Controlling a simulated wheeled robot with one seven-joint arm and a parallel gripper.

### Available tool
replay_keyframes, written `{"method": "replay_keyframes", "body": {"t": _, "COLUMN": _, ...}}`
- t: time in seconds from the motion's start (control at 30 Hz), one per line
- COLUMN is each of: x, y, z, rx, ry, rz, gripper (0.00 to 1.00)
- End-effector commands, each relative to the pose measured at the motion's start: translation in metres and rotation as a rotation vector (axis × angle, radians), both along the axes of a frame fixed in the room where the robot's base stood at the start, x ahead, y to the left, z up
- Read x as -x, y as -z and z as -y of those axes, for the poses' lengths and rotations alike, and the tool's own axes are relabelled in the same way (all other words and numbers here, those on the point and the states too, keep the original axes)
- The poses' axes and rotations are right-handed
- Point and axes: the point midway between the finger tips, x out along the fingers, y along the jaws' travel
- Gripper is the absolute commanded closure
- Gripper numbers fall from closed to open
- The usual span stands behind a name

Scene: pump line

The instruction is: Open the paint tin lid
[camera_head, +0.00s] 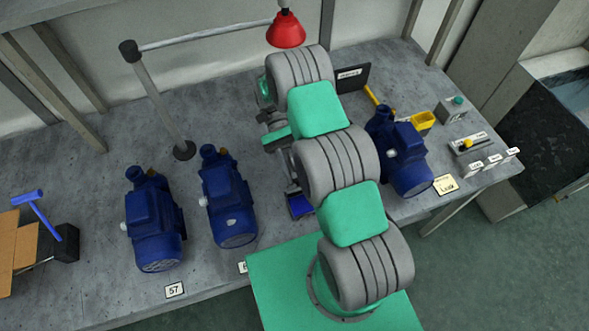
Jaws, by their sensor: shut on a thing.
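I cannot make out a paint tin or its lid in the head view. My arm reaches over the bench and covers its middle. The wrist comes down on the left side of the arm, and my gripper (291,187) shows only as a small part beside the arm. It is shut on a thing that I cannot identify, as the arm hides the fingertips. Just below it, part of a dark blue thing (301,206) shows at bench level. I cannot tell whether the gripper touches it.
Blue pumps stand on the grey bench (80,180): two at left (155,225) (229,200), one at right (402,150). A post (160,100) with a bar and a red lamp shade (286,30) stand behind. A blue hammer (40,212) and cardboard box (18,245) are far left. A yellow bin (422,121) and switch boxes (468,146) are right.

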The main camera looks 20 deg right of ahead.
Motion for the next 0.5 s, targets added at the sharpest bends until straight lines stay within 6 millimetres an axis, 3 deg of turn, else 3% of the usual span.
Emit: {"method": "replay_keyframes", "body": {"t": 0.5, "x": -0.0046, "y": -0.0019, "z": 0.0013, "rx": 0.0, "ry": 0.003, "rz": -0.096, "gripper": 1.0}}
